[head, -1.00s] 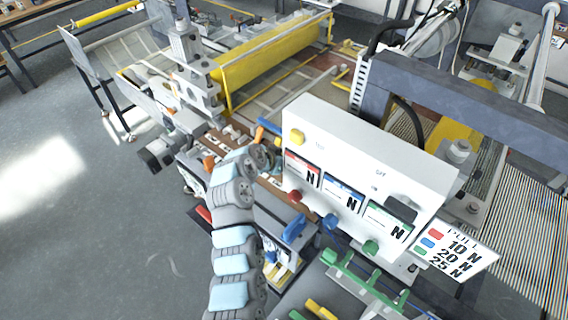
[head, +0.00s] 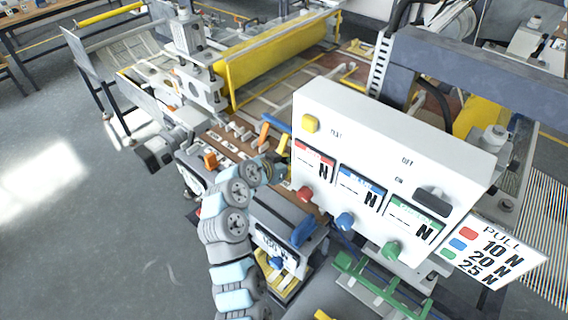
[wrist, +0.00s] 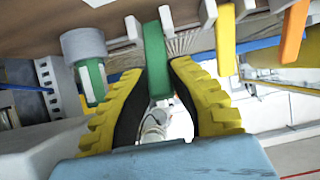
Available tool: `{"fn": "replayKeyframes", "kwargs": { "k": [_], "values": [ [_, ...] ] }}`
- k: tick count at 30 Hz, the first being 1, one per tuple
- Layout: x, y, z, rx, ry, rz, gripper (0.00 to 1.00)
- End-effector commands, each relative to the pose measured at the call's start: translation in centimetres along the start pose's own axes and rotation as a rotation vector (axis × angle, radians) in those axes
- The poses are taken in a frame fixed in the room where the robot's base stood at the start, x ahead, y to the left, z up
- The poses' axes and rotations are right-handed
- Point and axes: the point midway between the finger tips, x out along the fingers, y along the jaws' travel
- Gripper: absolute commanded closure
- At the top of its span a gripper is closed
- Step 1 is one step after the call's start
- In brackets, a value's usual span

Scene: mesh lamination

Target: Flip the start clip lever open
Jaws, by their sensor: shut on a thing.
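In the wrist view, a green lever (wrist: 158,62) hangs from the edge of a brown board (wrist: 60,22). The ribbed yellow fingers of my gripper (wrist: 162,72) are shut on this green lever, one on each side. No label shows whether it is the start clip lever. In the head view my gripper (head: 281,152) is at the board's right end, just left of the white control box (head: 395,135). The fingertips and the green lever are mostly hidden there by my arm and the box.
In the wrist view, a yellow lever (wrist: 225,40) and an orange lever (wrist: 294,32) stand to the right. A grey cylinder (wrist: 84,45) with a green part (wrist: 92,82) is at the left. In the head view, an orange lever (head: 264,134) stands close beside my gripper.

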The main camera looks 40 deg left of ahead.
Motion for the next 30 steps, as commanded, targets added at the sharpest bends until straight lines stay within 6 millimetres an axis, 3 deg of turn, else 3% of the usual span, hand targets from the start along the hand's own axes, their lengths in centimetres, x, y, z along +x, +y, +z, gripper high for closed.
{"fn": "replayKeyframes", "kwargs": {
  "k": [13,14,16,17,30],
  "values": [
    [0.15,0.17,0.28,0.000,-0.001,0.002,1.00],
    [0.15,0.18,0.28,0.000,-0.001,0.002,0.74],
    [0.14,0.18,0.24,0.000,0.000,0.002,0.54],
    [0.14,0.18,0.21,0.000,0.000,0.002,0.50],
    [-0.59,0.13,-0.02,0.001,0.005,0.001,0.50]
  ]
}}
